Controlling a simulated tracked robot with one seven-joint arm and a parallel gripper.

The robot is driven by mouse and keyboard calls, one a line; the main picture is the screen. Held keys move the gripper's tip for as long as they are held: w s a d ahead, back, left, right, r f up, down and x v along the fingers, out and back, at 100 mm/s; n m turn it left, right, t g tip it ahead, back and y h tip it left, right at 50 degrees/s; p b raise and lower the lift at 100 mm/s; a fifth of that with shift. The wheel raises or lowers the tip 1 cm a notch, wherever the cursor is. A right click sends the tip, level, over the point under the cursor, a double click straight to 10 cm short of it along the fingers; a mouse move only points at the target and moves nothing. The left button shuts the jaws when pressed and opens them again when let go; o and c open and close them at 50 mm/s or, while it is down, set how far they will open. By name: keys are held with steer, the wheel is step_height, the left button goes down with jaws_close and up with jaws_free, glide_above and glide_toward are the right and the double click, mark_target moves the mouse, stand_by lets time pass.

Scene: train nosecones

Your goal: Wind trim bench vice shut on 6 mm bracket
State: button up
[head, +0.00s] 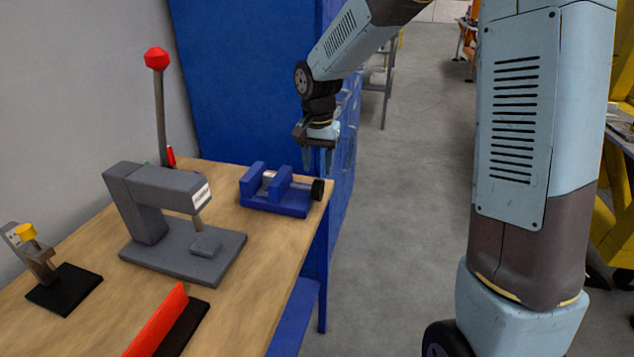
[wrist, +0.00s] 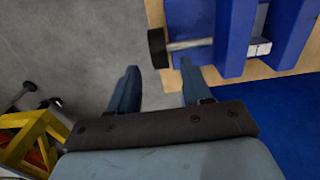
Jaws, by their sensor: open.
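The blue bench vice (head: 274,199) sits at the far right corner of the wooden bench, its two upright jaws apart. A pale piece, perhaps the bracket (head: 269,177), shows between the jaws; it also shows in the wrist view (wrist: 259,47). The vice's black hand knob (head: 318,189) is on its right end, at the bench edge. In the wrist view the knob (wrist: 157,48) is on a grey screw. My gripper (head: 318,167) is open and empty, pointing down above and close to the knob. In the wrist view its fingers (wrist: 157,85) are spread, with the knob beyond them.
A black-based fixture (head: 62,285) with a yellow knob and a red strip (head: 158,322) are nearer. A blue cabinet (head: 235,80) stands behind. Floor right of the bench is clear.

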mark_target(318, 180)
step_height(318, 180, down, 6)
steer(key=shift+r, duration=0.1)
steer(key=shift+c, duration=0.4)
jaws_close()
